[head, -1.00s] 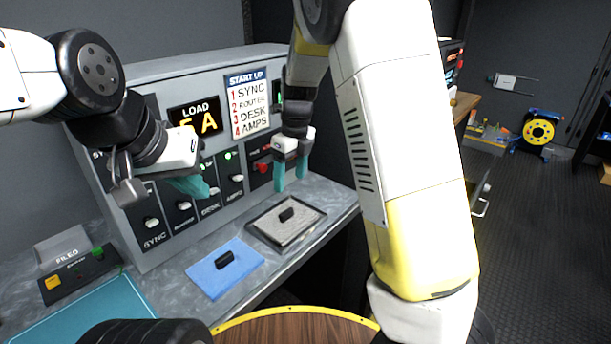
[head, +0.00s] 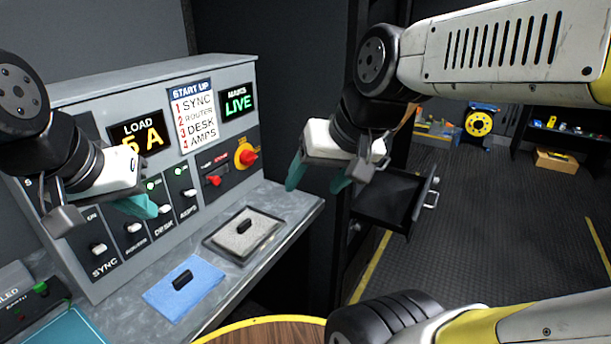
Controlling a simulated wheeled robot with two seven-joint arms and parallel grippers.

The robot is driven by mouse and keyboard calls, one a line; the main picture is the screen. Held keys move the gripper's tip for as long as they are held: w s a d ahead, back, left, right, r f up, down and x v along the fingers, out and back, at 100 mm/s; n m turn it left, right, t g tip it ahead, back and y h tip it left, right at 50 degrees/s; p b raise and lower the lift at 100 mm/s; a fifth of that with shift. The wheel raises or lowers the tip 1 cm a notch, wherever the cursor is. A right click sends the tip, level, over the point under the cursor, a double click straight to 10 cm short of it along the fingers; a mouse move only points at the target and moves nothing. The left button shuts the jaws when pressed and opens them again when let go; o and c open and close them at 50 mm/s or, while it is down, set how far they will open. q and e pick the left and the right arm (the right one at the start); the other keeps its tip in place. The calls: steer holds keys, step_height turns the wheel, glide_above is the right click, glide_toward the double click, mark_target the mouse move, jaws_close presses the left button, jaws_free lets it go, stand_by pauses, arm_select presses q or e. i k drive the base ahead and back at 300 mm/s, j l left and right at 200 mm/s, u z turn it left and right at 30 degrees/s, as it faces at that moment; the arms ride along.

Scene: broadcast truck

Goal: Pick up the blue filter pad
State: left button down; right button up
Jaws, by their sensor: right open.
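The blue filter pad (head: 203,281) lies flat on the grey counter, with a black grip (head: 182,278) on top. My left gripper (head: 140,208) hangs in front of the switch panel at the left, above and left of the pad. Its teal fingers overlap in this view, so its opening is hidden. My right gripper (head: 318,178) is open and empty, its teal fingers apart. It is in the air up and to the right of the pad, past the counter's right end.
A grey pad in a dark tray (head: 214,243) lies behind the blue pad. The switch panel (head: 250,203) stands along the counter's back. An open drawer (head: 395,205) juts out at the right. A round wooden top with a yellow rim (head: 262,323) is in front.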

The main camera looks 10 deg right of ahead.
mark_target(174, 295)
steer(key=k+l+u, duration=0.1)
steer(key=u, duration=0.4)
steer(key=k+l+u, duration=0.2)
steer(key=u, duration=0.25)
steer(key=k+l+u, duration=0.1)
steer(key=u, duration=0.4)
steer(key=k+j, duration=0.05)
